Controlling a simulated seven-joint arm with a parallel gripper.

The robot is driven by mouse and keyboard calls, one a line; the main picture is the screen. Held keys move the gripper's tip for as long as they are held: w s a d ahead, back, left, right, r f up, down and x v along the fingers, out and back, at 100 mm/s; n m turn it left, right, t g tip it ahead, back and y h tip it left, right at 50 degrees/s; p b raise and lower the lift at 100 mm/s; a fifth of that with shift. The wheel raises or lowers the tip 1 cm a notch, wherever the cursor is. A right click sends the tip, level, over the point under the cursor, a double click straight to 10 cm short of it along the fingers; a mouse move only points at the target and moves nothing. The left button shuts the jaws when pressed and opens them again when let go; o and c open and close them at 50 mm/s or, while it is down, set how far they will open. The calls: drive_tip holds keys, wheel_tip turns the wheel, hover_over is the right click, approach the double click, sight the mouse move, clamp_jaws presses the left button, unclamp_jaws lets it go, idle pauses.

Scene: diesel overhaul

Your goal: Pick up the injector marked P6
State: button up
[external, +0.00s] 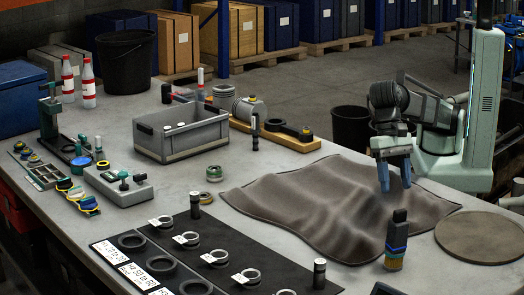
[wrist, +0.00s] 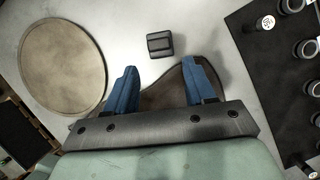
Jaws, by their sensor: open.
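I cannot read a P6 mark on anything. Small dark cylinders with pale tops, possibly injectors, stand upright: one at the black mat's near end (external: 319,273), one at its far end (external: 195,205), and one by the grey bin (external: 255,132). In the wrist view the near-end cylinder's white top (wrist: 267,22) carries a small, illegible mark. My gripper (external: 395,178) is open and empty above the crumpled brown cloth; its blue fingers (wrist: 159,70) point down, apart from the cylinders.
The black mat (external: 232,245) bears several tagged rings. The brown cloth (external: 300,200) lies in folds beside a round tan disc (external: 480,238). A grey bin (external: 180,140) and a wooden board with parts (external: 290,141) stand farther back. Bare table lies between mat and cloth.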

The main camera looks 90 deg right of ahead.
drive_tip(key=w+d+r+m+t, duration=0.1)
drive_tip(key=w+d+m, duration=0.1)
drive_tip(key=w+d, duration=0.75)
drive_tip(key=w+d+m+t, duration=0.1)
drive_tip(key=w+d+m, duration=0.1)
drive_tip(key=w+d, duration=0.8)
drive_tip(key=w+d+r+m, duration=0.15)
drive_tip(key=w+d, duration=0.45)
drive_tip(key=w, duration=0.8)
drive_tip(key=w+d+m+t, duration=0.1)
drive_tip(key=w+d+m, duration=0.1)
drive_tip(key=w+d, duration=0.65)
drive_tip(key=w+d+m+t, duration=0.1)
drive_tip(key=w+d+m, duration=0.15)
drive_tip(key=d, duration=1.15)
drive_tip(key=m+g+h, duration=0.2)
drive_tip(key=h, duration=0.2)
hover_over(256, 121)
drive_tip(key=d, duration=0.1)
drive_tip(key=f, duration=0.2)
wheel_tip(256, 121, down, 7)
drive_tip(key=shift+w+f, duration=0.15)
drive_tip(key=shift+f, duration=0.05)
drive_tip(key=shift+d+f, duration=0.2)
drive_tip(key=shift+f, duration=2.4)
